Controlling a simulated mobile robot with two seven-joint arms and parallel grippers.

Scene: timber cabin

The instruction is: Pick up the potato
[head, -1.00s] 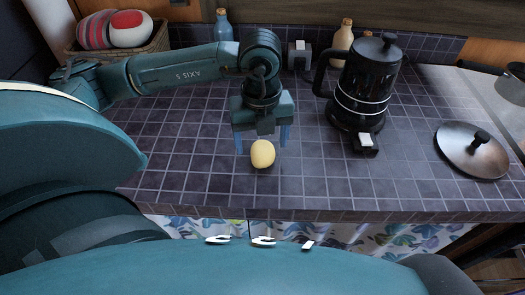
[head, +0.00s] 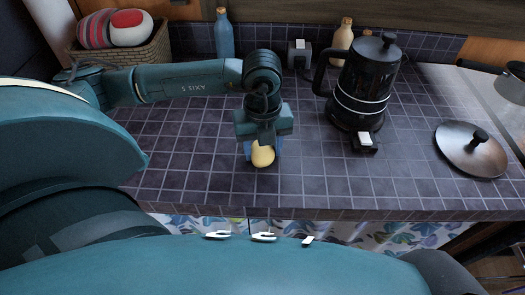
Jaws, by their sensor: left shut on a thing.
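The potato (head: 263,157) is a small yellow oval on the dark tiled counter (head: 205,180), near the middle of the head view. My left gripper (head: 263,150) points down over it, with its blue fingers shut on the potato's two sides. The gripper body hides the potato's upper part. I cannot tell whether the potato still touches the counter. My right gripper is not in view.
A black kettle (head: 362,85) stands on its base to the right of the gripper. A pan lid (head: 471,150) lies further right. A basket (head: 120,50), a blue bottle (head: 223,35) and a cream bottle (head: 342,40) stand at the back. The counter's front edge is close.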

